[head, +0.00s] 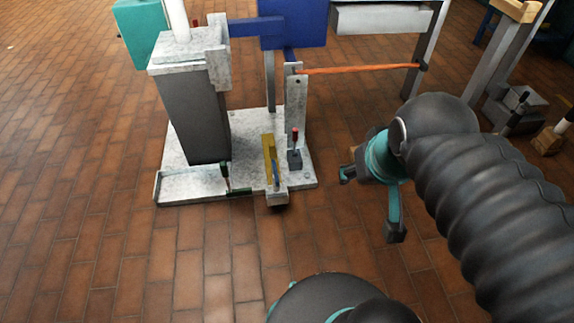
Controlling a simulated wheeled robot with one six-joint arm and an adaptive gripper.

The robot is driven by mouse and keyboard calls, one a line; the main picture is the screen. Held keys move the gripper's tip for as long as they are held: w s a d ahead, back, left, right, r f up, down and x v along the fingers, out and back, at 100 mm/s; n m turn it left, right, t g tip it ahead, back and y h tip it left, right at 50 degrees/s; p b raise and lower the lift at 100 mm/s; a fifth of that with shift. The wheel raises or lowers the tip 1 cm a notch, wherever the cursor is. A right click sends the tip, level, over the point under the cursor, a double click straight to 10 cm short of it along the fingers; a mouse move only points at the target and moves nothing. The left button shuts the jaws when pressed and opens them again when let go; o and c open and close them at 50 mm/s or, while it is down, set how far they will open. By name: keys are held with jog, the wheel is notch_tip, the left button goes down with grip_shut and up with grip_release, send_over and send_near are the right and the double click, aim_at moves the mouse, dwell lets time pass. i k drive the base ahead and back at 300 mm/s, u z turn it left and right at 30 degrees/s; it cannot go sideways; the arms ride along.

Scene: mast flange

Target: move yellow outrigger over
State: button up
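The yellow outrigger (269,156) is a short, narrow yellow bar near the front right of a pale speckled base plate (190,185). A thin blue piece (275,173) is close beside its lower end, above a small pale block (277,198) at the plate's front edge. I cannot tell how the yellow bar is attached. My gripper (371,203), with teal fingers and dark tips, is to the right of the plate, apart from it. Its fingers are spread with nothing visible between them.
A dark column (195,115) stands on the plate's left. A red-tipped lever (295,146) stands just right of the yellow bar, and another lever (225,177) is left of it. An orange bar (355,69) crosses behind to a grey post. Brick floor (130,265) in front is clear.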

aim_at(281, 197)
jog(key=k, duration=0.45)
jog(key=u, duration=0.6)
jog(key=i, duration=1.1)
jog(key=z, duration=0.45)
